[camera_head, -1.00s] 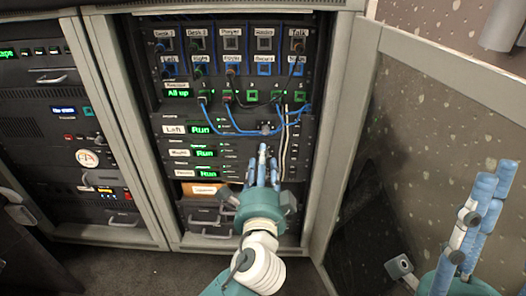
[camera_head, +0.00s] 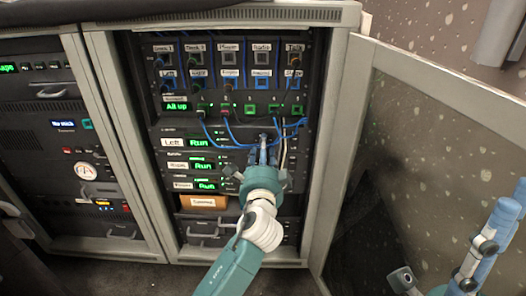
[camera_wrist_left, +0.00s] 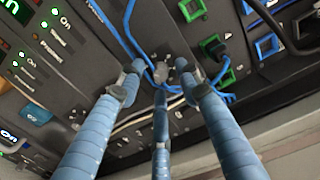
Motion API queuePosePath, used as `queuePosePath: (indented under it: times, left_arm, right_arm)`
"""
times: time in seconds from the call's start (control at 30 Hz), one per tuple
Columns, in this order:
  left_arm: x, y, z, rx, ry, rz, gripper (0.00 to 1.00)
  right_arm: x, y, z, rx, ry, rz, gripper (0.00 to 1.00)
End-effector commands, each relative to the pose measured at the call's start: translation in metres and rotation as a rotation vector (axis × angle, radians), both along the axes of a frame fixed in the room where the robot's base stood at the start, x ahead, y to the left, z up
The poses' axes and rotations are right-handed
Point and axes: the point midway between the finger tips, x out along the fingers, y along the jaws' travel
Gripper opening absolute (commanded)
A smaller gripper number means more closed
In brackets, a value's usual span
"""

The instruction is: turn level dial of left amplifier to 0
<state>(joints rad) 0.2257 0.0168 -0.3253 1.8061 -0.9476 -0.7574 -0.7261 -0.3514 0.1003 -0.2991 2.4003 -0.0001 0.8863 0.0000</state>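The left amplifier is the panel with the "Left" label and green "Run" display (camera_head: 199,142), on the open rack. Its small grey level dial (camera_head: 264,136) sits at the panel's right side, largely hidden by my left gripper. My left gripper (camera_head: 264,152) is in front of this panel with its fingers pointing at the dial. In the left wrist view the grey dial (camera_wrist_left: 161,74) lies between the spread fingertips of the gripper (camera_wrist_left: 158,88). I cannot tell whether they touch it. The dial's setting is not readable. My right gripper (camera_head: 455,245) is open and empty at the lower right.
Blue cables (camera_head: 229,133) hang just above and beside the dial, close to the left fingers. More amplifiers (camera_head: 203,166) sit below. The open cabinet door (camera_head: 341,150) stands to the right. A second rack (camera_head: 85,150) is at the left.

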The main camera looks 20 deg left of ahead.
Motion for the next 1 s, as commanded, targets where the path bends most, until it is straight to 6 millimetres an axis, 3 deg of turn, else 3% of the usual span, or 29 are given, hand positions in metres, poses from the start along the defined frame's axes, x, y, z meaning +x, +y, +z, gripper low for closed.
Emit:
queuePosePath:
  times: [0.37, 0.53, 1.0]
  left_arm:
    - [0.0059, 0.0021, 0.0004, 0.0, 0.0, 0.0, 0.35]
    - [0.0057, 0.002, 0.0003, 0.0, 0.0, 0.0, 0.01]
    - [0.0058, 0.0013, 0.0003, -0.065, -0.019, -0.001, 0.0]
  right_arm:
    - [-0.0036, -0.0008, -0.0003, 0.005, -0.015, 0.001, 0.4]
    - [-0.0035, -0.0007, -0.0003, 0.005, -0.014, 0.001, 0.4]
    - [0.0007, 0.0005, 0.0038, -0.001, 0.003, 0.001, 0.4]
